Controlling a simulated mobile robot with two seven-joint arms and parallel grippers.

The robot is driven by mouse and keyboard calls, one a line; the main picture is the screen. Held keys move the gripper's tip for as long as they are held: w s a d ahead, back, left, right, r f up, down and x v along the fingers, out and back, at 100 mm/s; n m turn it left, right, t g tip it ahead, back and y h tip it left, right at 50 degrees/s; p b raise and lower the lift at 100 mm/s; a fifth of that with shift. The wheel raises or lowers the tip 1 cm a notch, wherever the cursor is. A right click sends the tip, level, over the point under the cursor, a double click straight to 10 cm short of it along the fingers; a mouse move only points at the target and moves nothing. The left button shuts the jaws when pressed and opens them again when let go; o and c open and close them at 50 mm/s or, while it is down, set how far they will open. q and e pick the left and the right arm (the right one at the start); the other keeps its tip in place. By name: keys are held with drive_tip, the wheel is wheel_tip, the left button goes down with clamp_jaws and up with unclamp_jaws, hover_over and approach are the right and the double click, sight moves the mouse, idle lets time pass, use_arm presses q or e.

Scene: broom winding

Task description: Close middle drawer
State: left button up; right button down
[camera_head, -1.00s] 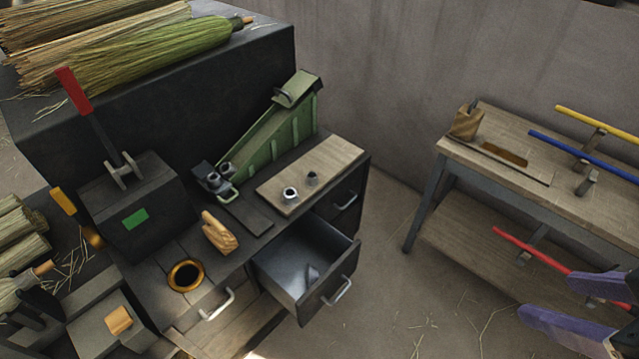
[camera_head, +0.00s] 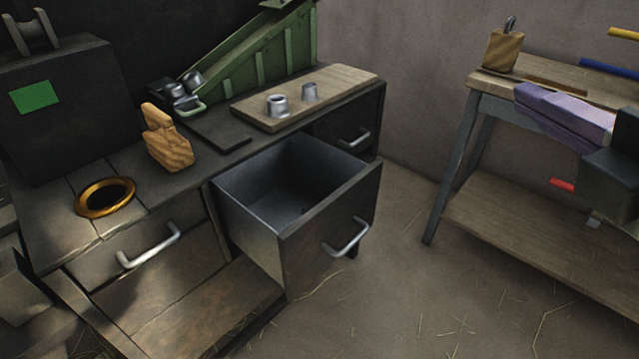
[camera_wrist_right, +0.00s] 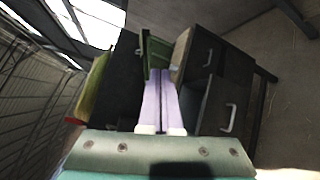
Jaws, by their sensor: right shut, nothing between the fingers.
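The middle drawer (camera_head: 325,240) stands pulled out of the dark workbench in the head view, with its grey metal inside showing. Its front carries a silver bar handle (camera_head: 346,238). My right gripper (camera_head: 522,102) is at the right of the head view, with purple fingers shut and nothing between them. It is apart from the drawer, in front of the side table. In the right wrist view the purple fingers (camera_wrist_right: 160,76) lie together, and the drawer front (camera_wrist_right: 222,105) with its handle shows to their right. My left gripper is not in view.
On the bench top stand a wooden board (camera_head: 335,85) with two metal cups, a carved wooden block (camera_head: 167,138), a brass ring (camera_head: 105,197) and a green chute (camera_head: 255,55). A wooden side table (camera_head: 550,220) stands at right. Straw-strewn floor (camera_head: 400,290) between them is clear.

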drive_tip(key=a+f+n+y+b, duration=0.25)
drive_tip(key=f+n+b, duration=0.35)
drive_tip(key=f+b, duration=0.3)
drive_tip(key=a+f+n+y+b, duration=0.2)
drive_tip(key=f+n+y+b, duration=0.3)
drive_tip(key=f+b, duration=0.4)
drive_tip(key=n+g+y+b, duration=0.4)
drive_tip(key=n+b, duration=0.7)
drive_tip(key=b, duration=0.2)
approach(312, 252)
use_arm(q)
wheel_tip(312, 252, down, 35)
use_arm(e)
drive_tip(key=shift+h, duration=0.25)
drive_tip(key=x, duration=0.7)
drive_tip(key=shift+s+r, duration=0.1)
drive_tip(key=shift+r, duration=0.05)
